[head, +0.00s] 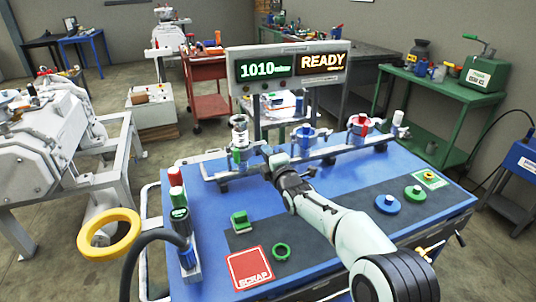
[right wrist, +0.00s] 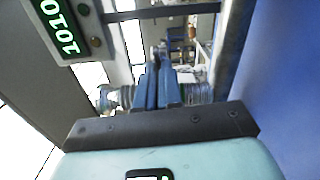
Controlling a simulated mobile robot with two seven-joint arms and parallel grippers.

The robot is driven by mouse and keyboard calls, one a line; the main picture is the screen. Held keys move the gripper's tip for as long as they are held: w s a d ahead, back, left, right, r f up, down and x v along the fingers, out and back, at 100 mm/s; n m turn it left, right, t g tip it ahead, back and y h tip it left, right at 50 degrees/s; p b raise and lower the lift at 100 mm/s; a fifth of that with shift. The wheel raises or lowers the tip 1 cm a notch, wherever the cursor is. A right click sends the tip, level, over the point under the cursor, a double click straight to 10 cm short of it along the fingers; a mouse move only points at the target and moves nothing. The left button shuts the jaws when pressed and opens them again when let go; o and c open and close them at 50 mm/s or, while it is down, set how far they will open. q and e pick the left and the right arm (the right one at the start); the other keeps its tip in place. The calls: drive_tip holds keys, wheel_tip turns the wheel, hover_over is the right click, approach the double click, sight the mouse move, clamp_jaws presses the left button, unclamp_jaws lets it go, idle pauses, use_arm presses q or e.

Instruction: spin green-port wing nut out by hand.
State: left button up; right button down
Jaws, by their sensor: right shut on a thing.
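The green port (head: 236,155) is the left one of the ports on the metal rail, with a stacked metal fitting (head: 239,130) standing over it. My right gripper (head: 262,148) reaches across the table to just right of this port, at the rail. In the right wrist view its two blue fingers (right wrist: 160,85) are close together, with metal fittings (right wrist: 115,97) on both sides. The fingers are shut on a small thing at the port. The wing nut itself cannot be made out; the fingers and wrist hide it. My left gripper is not in view.
The blue port (head: 304,137) and red port (head: 359,126) stand farther right on the rail. The display (head: 287,65) reads 1010 and READY. A red SCRAP mat (head: 250,270), green clamp (head: 240,222), green ring (head: 281,252) and blue disc (head: 388,204) lie on the table.

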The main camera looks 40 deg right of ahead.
drive_tip(key=shift+r, duration=0.3)
drive_tip(key=c, duration=1.3)
unclamp_jaws()
drive_tip(key=shift+f, duration=0.1)
drive_tip(key=shift+a+f, duration=0.1)
drive_tip(key=shift+f, duration=0.15)
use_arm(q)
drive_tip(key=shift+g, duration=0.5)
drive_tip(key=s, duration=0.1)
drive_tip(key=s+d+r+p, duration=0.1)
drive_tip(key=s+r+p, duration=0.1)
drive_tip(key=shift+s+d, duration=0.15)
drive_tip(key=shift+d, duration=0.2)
use_arm(e)
drive_tip(key=v, duration=1.3)
